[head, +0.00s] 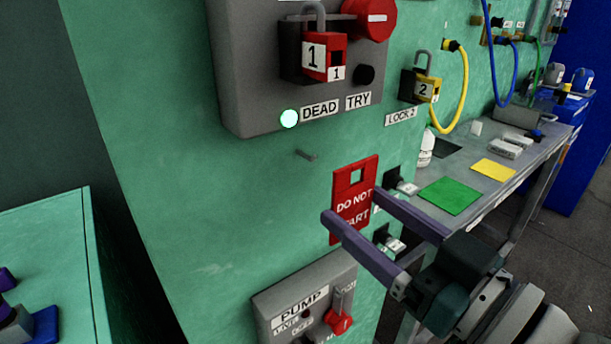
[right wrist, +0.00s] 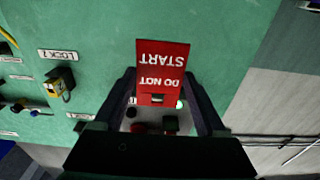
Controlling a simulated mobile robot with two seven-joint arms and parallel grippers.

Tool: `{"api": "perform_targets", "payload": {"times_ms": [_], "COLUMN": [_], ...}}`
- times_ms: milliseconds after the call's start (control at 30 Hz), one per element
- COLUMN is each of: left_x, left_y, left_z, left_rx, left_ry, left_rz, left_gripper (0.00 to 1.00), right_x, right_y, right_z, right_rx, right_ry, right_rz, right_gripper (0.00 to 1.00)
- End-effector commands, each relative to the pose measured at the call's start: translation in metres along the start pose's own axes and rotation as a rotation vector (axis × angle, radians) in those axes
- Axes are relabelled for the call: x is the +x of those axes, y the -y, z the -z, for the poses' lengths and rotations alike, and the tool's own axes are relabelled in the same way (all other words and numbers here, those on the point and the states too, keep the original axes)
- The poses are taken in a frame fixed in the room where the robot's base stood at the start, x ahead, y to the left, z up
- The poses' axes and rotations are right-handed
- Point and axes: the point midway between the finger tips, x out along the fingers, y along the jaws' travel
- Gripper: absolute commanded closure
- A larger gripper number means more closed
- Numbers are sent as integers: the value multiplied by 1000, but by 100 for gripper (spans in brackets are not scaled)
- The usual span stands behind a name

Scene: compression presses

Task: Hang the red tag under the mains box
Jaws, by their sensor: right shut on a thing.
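The grey mains box (head: 245,70) is on the green panel, with a red padlock marked 1 (head: 318,58) and a lit lamp (head: 289,118). A small bare peg (head: 307,155) sticks out of the panel below it. The red DO NOT START tag (head: 345,225) is upright, with its square hole at the top, below and to the right of the peg. My right gripper (head: 355,204) is shut on the tag, its two purple fingers at the tag's side edges. The right wrist view also shows the tag (right wrist: 162,60) between the fingers (right wrist: 160,84). My left gripper is not seen.
A grey PUMP box (head: 290,295) with a red handle is below the tag. A yellow padlock 2 (head: 427,88) with a yellow cable hangs to the right. A bench (head: 520,165) with green and yellow mats stands at right. The panel left of the peg is clear.

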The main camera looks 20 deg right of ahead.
Motion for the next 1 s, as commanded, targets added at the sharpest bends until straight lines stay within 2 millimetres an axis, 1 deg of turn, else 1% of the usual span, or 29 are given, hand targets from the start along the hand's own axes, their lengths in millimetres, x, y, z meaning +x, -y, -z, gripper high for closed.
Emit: {"api": "perform_targets", "payload": {"times_ms": [1000], "left_x": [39], "left_y": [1], "left_z": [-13], "left_rx": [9], "left_ry": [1], "left_rz": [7], "left_gripper": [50], "right_x": [66], "right_y": [0], "right_z": [-12], "right_rx": [1], "right_ry": [0], "right_rz": [0], "right_gripper": [57]}}
